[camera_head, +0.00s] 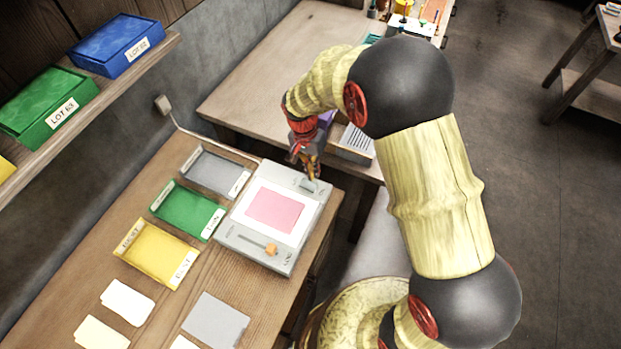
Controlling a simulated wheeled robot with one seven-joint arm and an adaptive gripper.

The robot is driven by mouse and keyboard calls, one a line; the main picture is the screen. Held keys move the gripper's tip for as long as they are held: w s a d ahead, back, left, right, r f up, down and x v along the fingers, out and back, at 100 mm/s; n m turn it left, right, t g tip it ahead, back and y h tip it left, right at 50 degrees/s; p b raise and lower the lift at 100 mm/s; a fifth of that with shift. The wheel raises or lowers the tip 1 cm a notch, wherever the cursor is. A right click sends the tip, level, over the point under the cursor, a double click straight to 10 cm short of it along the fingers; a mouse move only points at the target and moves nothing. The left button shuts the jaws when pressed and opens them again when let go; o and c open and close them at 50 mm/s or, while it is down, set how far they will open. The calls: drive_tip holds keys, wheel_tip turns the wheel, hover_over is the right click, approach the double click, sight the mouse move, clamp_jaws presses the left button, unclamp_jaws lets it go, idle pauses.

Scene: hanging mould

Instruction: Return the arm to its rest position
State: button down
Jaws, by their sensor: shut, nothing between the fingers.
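My gripper (310,168) is shut and empty. It points down above the far right corner of a grey panel device (268,262), close to a small lever or switch there. I cannot tell whether the fingertips touch it. The device has a white and pink face (274,209) and an orange knob (271,249) on a slider at its near side. My arm reaches up from the lower right, bends at a black joint at the top and comes down to the gripper. It hides part of the tables behind.
Grey (213,172), green (187,209) and yellow (157,253) trays lie left of the device. Pale cards (128,301) and a grey sheet (216,320) lie in front. A wall shelf (150,52) holds blue and green boxes. Open floor (560,200) lies to the right.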

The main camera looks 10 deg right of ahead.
wheel_tip(320, 180, up, 6)
drive_tip(key=d, duration=0.1)
drive_tip(key=shift+s+r+p, duration=0.2)
drive_tip(key=shift+s+p, duration=0.05)
drive_tip(key=shift+p, duration=0.1)
drive_tip(key=s+d+r+n+t+b, duration=0.2)
drive_tip(key=s+d+r+n+t, duration=0.1)
drive_tip(key=s+r, duration=0.6)
drive_tip(key=s+d+r+n+t+y+b, duration=0.1)
drive_tip(key=s+d+r+n+t+b, duration=0.2)
drive_tip(key=s+r, duration=0.6)
drive_tip(key=s+d, duration=0.2)
drive_tip(key=s, duration=0.1)
drive_tip(key=shift+s+d+r+n+t+y, duration=0.2)
drive_tip(key=shift+s+d+n+t+y, duration=0.1)
drive_tip(key=shift+s+n, duration=0.1)
